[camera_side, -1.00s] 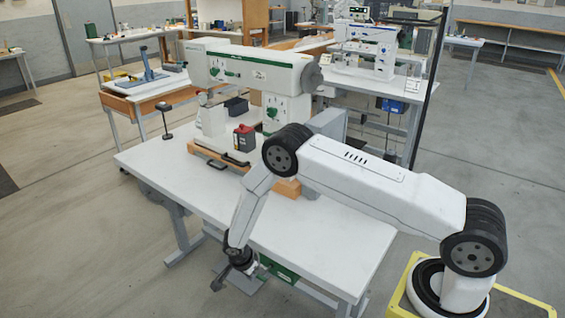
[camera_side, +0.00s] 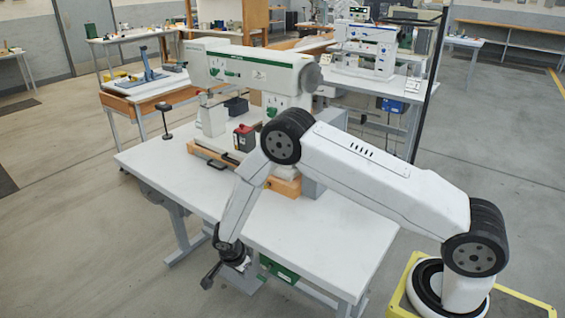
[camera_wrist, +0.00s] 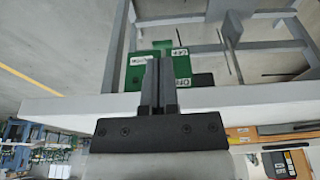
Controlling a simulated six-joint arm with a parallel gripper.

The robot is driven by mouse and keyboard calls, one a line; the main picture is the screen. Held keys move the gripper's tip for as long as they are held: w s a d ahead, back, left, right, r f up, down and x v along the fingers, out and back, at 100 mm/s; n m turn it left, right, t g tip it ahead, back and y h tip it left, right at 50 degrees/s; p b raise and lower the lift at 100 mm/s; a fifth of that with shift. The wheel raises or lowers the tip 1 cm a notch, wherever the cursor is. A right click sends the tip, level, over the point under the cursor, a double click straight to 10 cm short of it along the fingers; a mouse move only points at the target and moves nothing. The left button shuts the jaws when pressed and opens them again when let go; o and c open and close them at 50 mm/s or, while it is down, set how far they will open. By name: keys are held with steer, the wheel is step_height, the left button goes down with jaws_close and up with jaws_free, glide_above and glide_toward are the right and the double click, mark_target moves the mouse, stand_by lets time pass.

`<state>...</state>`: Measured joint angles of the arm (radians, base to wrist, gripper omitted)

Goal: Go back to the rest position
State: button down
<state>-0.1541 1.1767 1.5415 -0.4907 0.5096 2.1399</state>
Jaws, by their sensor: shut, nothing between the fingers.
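My gripper (camera_side: 209,281) hangs past the front edge of the white work table in the side view, pointing down and to the left, apart from the table. In the wrist view my gripper (camera_wrist: 158,62) shows its two dark fingers together with nothing between them.
The white table (camera_side: 300,238) has a bare top at the front right. A red and dark box (camera_side: 244,138) stands before the press. A green box (camera_side: 280,270) sits under the table, also seen in the wrist view (camera_wrist: 181,66). Open floor (camera_side: 120,262) lies at left.

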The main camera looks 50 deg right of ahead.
step_height(320, 180, up, 10)
steer(key=s+d+n, duration=0.1)
steer(key=s+n, duration=0.1)
steer(key=n, duration=0.3)
steer(key=s+d+r+n+t+y, duration=0.2)
steer(key=s+r+n, duration=1)
steer(key=s+r, duration=0.3)
steer(key=shift+s+n+t+y, duration=0.3)
steer(key=shift+s, duration=0.4)
